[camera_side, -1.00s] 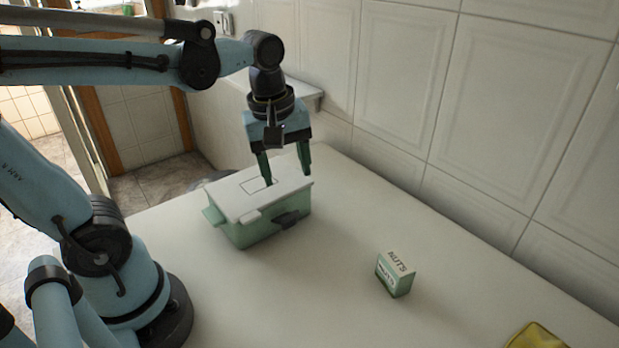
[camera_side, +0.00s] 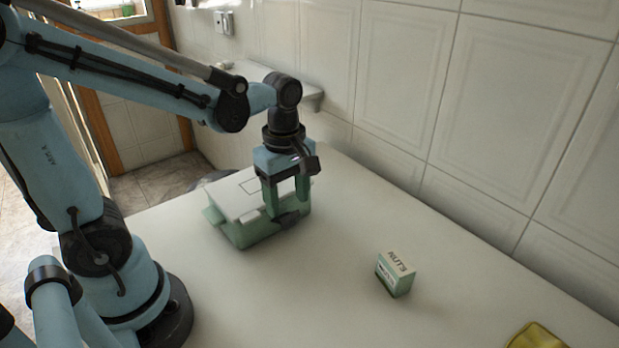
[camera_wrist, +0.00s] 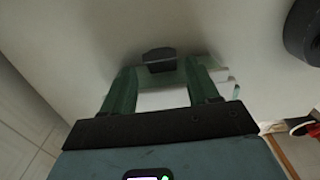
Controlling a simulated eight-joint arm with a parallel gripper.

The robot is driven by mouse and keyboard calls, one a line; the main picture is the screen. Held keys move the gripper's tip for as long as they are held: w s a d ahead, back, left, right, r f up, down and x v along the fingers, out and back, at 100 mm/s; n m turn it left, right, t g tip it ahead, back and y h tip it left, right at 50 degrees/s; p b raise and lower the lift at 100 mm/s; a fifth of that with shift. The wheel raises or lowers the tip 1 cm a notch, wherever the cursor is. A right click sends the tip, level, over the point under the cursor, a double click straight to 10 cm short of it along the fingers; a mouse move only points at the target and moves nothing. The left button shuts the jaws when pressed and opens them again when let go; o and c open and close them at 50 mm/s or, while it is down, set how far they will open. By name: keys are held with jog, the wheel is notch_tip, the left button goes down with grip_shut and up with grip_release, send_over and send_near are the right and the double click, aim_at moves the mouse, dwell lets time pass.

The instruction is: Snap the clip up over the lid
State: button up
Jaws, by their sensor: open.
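A green box (camera_side: 243,236) with a white lid (camera_side: 226,192) stands on the white counter, with the lid lying closed on top. A dark clip (camera_side: 291,221) is on the box's near right side, below the lid edge, and sticks outward rather than lying over the lid. The clip also shows in the wrist view (camera_wrist: 160,57), just beyond the fingertips. My gripper (camera_side: 287,208) points down at the clip side of the box, with its green fingers apart and nothing between them. The fingers hide part of the lid edge and clip. I cannot tell whether they touch the clip.
A small green and white nuts carton (camera_side: 395,274) stands on the counter to the right. A yellow item (camera_side: 537,337) lies at the lower right edge. A tiled wall (camera_side: 480,120) runs behind the counter. The counter between box and carton is clear.

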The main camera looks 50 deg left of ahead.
aim_at(288, 218)
jog(key=shift+f, duration=2.35)
jog(key=c, duration=0.8)
jog(key=shift+a+r+h, duration=0.2)
jog(key=shift+a+h, duration=0.1)
jog(key=shift+h, duration=0.45)
jog(key=shift+a+r+h, duration=0.15)
jog(key=shift+a+h, duration=0.1)
jog(key=shift+h, duration=0.5)
jog(key=o, duration=0.8)
jog(key=shift+d, duration=0.1)
